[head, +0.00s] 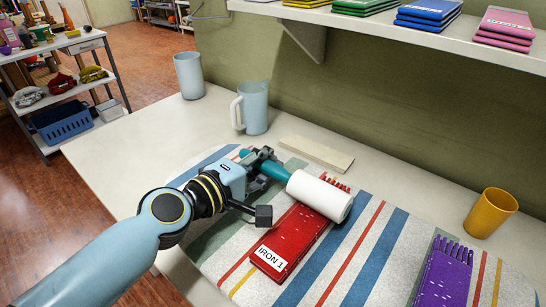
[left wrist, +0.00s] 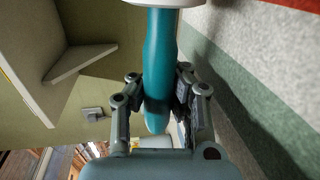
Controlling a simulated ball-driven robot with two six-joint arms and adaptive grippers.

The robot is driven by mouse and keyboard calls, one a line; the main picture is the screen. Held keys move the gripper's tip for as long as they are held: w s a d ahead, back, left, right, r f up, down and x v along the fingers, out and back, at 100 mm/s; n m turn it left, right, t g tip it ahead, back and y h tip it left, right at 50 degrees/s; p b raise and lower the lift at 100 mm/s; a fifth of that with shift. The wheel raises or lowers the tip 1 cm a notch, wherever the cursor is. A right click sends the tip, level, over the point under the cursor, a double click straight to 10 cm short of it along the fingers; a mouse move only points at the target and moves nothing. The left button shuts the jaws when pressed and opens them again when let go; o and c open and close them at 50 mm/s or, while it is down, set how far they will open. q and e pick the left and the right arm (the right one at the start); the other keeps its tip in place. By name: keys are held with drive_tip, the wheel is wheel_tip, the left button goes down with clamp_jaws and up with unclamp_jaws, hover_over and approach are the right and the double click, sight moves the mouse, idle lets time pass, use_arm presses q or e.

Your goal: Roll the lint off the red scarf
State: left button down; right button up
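The red scarf (head: 292,240) lies flat and folded on the striped board (head: 345,262), with pale specks on it and a label reading "IRON 1". Its red fringe shows at the far end. My left gripper (head: 268,168) is shut on the teal handle of a lint roller (head: 320,196). The handle also shows between the fingers in the left wrist view (left wrist: 158,70). The white roller head is over the far part of the scarf and hides some of it. I cannot tell whether it touches the cloth. My right gripper is not in view.
A purple fringed scarf (head: 445,275) lies on the board at right. A yellow cup (head: 490,212), a pale blue mug (head: 253,108), a pale blue cup (head: 189,75) and a wooden slat (head: 316,153) surround the board. A wall shelf (head: 420,38) with folded cloths overhangs the back.

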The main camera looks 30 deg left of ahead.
use_arm(q)
drive_tip(key=shift+f+b+v, duration=0.2)
drive_tip(key=shift+b+v, duration=0.05)
drive_tip(key=shift+v, duration=0.65)
drive_tip(key=shift+f+b+v, duration=0.15)
drive_tip(key=shift+b+v, duration=0.1)
drive_tip(key=shift+v, duration=0.7)
drive_tip(key=shift+f+b+v, duration=0.2)
drive_tip(key=shift+b+v, duration=0.05)
drive_tip(key=shift+v, duration=0.65)
drive_tip(key=shift+f+b+v, duration=0.2)
drive_tip(key=shift+b+v, duration=0.2)
drive_tip(key=shift+v, duration=0.55)
drive_tip(key=shift+f+b+v, duration=0.15)
drive_tip(key=shift+b+v, duration=0.2)
drive_tip(key=shift+v, duration=0.55)
drive_tip(key=shift+f+b+v, duration=0.2)
drive_tip(key=shift+b+v, duration=0.2)
drive_tip(key=shift+v, duration=0.55)
drive_tip(key=shift+s, duration=0.1)
